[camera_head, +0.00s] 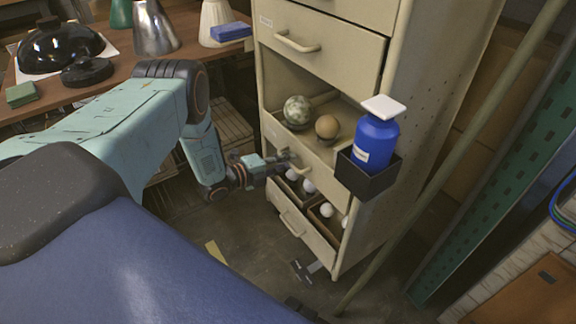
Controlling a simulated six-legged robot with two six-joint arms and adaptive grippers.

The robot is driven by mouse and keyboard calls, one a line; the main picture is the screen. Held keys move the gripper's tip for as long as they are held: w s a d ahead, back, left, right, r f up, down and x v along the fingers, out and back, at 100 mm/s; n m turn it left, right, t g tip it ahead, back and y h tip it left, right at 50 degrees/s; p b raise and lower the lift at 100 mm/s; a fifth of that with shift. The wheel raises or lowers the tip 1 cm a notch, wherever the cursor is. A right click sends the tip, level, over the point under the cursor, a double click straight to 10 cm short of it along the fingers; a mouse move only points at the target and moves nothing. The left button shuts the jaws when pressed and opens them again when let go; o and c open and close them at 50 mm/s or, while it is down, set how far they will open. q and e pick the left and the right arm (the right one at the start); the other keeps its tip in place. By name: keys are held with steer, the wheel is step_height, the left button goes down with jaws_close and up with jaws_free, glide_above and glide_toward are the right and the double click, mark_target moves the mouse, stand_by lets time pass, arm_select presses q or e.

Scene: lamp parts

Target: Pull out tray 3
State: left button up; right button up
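A beige cabinet (437,70) stands right of centre, its front facing left, with drawers or trays one above another. The top one has a bar handle (297,43). Below it, a middle drawer front has a handle (299,172), and a lower front has another handle (291,226). The labels are too small to read, so I cannot tell which is tray 3. My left gripper (281,163) is at the middle drawer's handle; its fingers are small and partly merge with the handle, so their opening and any hold are unclear. My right gripper does not show.
A mottled ball (297,111) and a brown ball (327,126) sit above the middle drawer front. Several white bulbs (327,210) lie in compartments below. A blue bottle (376,141) stands in a black holder (367,181) on the cabinet's side. A wooden table (125,76) with lampshades is behind.

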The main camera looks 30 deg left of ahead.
arm_select(q)
steer(key=shift+w+d, duration=0.15)
steer(key=shift+w, duration=0.3)
steer(key=shift+c, duration=0.3)
jaws_close()
